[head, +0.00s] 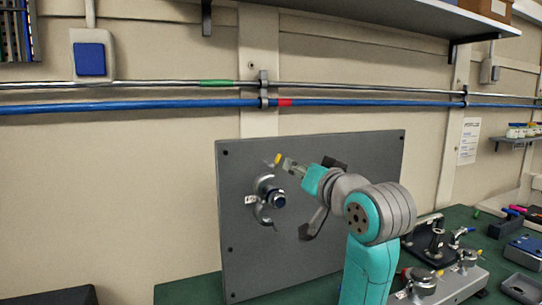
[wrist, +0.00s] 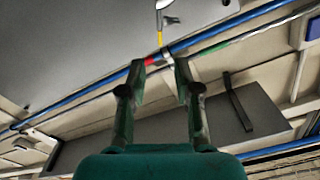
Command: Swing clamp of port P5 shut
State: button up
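The port (head: 278,200) is a round metal flange with a dark centre on the grey upright panel (head: 240,260). A curved metal clamp lies around its left side; whether it is latched cannot be told. A yellow-tipped lever (head: 278,159) shows above the port, and its yellow end (wrist: 160,39) is at top centre in the wrist view. My gripper (head: 286,165) is close to the yellow tip in the head view. In the wrist view its two fingers (wrist: 159,75) are apart with nothing between them; the yellow end lies past the fingertips.
A blue pipe (head: 150,106) and a metal pipe run along the wall above the panel. A green bench (head: 190,291) holds metal fixtures (head: 452,286) and small trays at the right. A shelf (head: 400,14) hangs at the top right. The panel's left part is clear.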

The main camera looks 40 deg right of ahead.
aim_at(279, 159)
jog(key=x, duration=1.1)
grip_shut()
